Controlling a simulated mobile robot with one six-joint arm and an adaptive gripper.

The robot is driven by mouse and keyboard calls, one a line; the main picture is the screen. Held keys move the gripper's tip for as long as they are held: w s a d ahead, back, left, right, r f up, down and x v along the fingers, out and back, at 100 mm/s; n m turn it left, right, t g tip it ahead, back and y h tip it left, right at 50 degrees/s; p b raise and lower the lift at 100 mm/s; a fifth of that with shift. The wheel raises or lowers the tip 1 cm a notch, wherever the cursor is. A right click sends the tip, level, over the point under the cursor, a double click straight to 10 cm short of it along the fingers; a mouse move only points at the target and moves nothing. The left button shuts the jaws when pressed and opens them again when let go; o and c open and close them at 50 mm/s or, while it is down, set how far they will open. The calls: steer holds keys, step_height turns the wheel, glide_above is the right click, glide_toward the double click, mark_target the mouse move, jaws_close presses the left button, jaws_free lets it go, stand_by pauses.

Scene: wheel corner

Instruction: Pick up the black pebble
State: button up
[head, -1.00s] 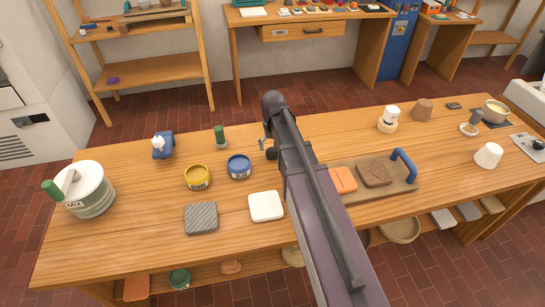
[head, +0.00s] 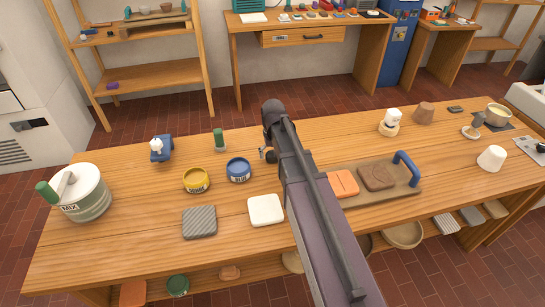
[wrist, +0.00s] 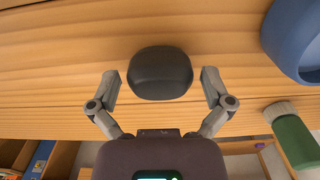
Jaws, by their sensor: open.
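The black pebble (wrist: 160,73) shows in the wrist view as a dark, rounded block on the wooden table (wrist: 60,60). My gripper (wrist: 160,84) is open, with one finger to the left of the pebble and one to the right. The pebble's near part lies between the fingertips, and a gap shows on both sides. In the head view my arm hides the pebble, and only a small part of my gripper (head: 267,154) shows beside the arm.
The yellow tin (head: 196,180) is farther left. A white square tile (head: 265,210) lies in front. A board with a blue handle (head: 406,168) lies right of my arm.

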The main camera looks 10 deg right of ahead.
steer(key=c, duration=1.1)
steer(key=shift+r, duration=0.2)
step_height(320, 180, up, 3)
steer(key=p, duration=0.3)
steer(key=shift+f, duration=0.15)
steer(key=s+a, duration=0.1)
steer(key=s, duration=0.4)
steer(key=s+a+r+p, duration=0.1)
steer(key=s, duration=0.4)
steer(key=s+a+r+p, duration=0.1)
steer(key=s, duration=0.4)
steer(key=shift+s, duration=0.35)
steer(key=o, duration=0.6)
steer(key=c, duration=0.4)
